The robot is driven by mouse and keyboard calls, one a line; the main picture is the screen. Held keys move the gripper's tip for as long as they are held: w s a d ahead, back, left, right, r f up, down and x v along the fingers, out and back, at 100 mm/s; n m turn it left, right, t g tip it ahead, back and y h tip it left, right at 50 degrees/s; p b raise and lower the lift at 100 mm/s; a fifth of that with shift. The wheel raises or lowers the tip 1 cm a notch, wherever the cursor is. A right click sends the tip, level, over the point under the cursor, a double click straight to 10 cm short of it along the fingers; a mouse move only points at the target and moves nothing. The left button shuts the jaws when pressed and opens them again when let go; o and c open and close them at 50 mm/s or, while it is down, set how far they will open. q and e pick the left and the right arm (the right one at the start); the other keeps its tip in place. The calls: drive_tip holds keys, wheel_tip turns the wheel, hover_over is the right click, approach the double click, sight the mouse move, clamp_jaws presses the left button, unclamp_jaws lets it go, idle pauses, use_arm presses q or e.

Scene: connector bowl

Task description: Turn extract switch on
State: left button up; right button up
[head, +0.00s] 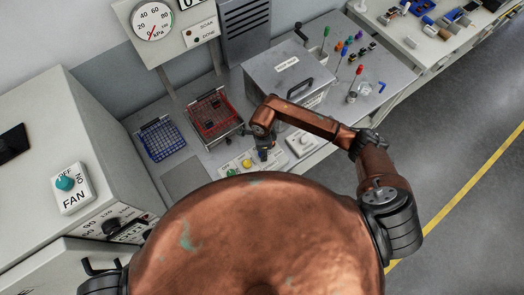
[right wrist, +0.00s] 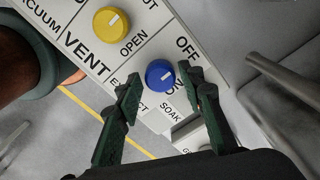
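My right gripper (right wrist: 164,80) is open, with one dark green finger on each side of the blue extract knob (right wrist: 160,73). The knob sits between the fingertips; I cannot tell whether they touch it. It has a white pointer mark, with OFF above right and a partly hidden ON below; its exact setting is unclear. The label EXTRACT is partly covered by a finger. In the head view my right gripper (head: 263,153) is small over the bench's front control panel (head: 228,165) and hides the blue knob. My left gripper is not in view.
A yellow vent knob (right wrist: 110,23) is beside the blue one. Behind the panel are a red wire basket (head: 213,115), a blue wire basket (head: 161,139) and a grey lidded box (head: 288,73). A fan switch box (head: 72,188) is at left.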

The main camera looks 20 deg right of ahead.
drive_tip(key=c, duration=0.9)
drive_tip(key=shift+o, duration=0.2)
drive_tip(key=shift+m, duration=0.4)
drive_tip(key=shift+m+b, duration=0.65)
drive_tip(key=shift+m, duration=0.35)
drive_tip(key=m+b, duration=0.1)
drive_tip(key=m, duration=0.3)
drive_tip(key=shift+m, duration=0.3)
drive_tip(key=m+b, duration=0.1)
drive_tip(key=m, duration=0.9)
drive_tip(key=shift+m, duration=0.4)
